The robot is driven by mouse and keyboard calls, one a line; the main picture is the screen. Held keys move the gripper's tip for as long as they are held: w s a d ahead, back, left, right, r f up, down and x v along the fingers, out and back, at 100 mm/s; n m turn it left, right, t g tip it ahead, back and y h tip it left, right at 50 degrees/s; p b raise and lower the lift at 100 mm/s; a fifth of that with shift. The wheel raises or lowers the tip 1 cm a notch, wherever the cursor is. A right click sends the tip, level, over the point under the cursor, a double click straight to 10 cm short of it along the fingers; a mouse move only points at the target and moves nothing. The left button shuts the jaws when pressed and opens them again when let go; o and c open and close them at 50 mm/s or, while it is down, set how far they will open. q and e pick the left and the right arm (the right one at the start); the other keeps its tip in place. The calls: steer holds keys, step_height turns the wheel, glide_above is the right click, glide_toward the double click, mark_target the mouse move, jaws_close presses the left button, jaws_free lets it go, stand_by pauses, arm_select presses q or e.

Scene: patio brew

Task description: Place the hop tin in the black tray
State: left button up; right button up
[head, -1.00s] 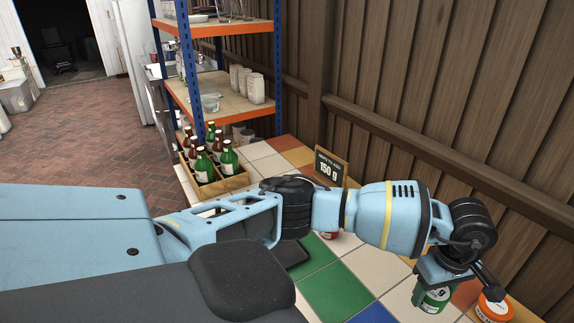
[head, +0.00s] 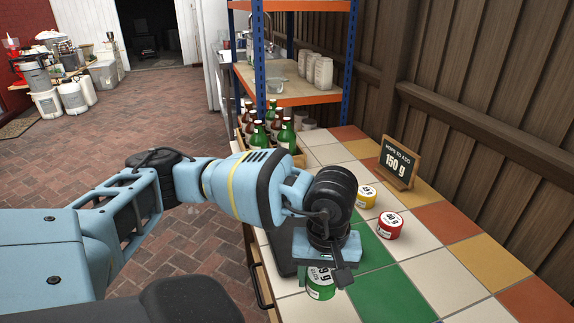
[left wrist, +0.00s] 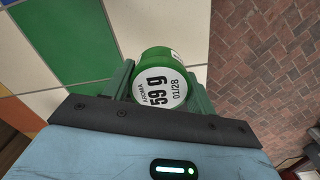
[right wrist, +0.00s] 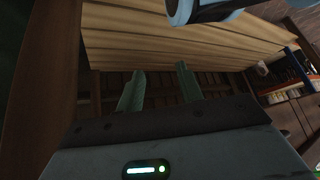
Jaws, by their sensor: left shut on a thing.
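The green hop tin (head: 320,284) reads 59 g on its lid. In the left wrist view the tin (left wrist: 162,80) sits between the two fingers of my left gripper (left wrist: 160,85), which is shut on it. In the head view my left gripper (head: 325,262) hangs over the near-left part of the tiled counter with the tin below it. A dark flat thing (head: 280,247), perhaps the black tray, lies beside it and is mostly hidden by my arm. My right gripper (right wrist: 160,88) is open and empty in the right wrist view.
A yellow tin (head: 366,196) and a red tin (head: 390,225) stand on the tiles. A sign (head: 399,163) reading 150 g stands behind them. The right-hand tiles are clear.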

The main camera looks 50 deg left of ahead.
arm_select(q)
steer(key=shift+s+a, duration=0.1)
steer(key=shift+a, duration=0.05)
steer(key=w+a, duration=0.2)
steer(key=w, duration=0.2)
steer(key=w+a+f, duration=0.1)
steer(key=w+a, duration=0.2)
steer(key=w, duration=0.2)
steer(key=w+a, duration=0.3)
steer(key=w, duration=0.1)
steer(key=shift+w+a+f, duration=0.1)
steer(key=shift+w+f, duration=0.1)
steer(key=shift+w, duration=0.2)
steer(key=shift+f, duration=1.8)
steer(key=shift+f, duration=0.1)
steer(key=o, duration=0.6)
steer(key=shift+f, duration=0.1)
steer(key=o, duration=0.4)
step_height(320, 180, up, 12)
steer(key=shift+r+p, duration=0.25)
steer(key=shift+p, duration=0.05)
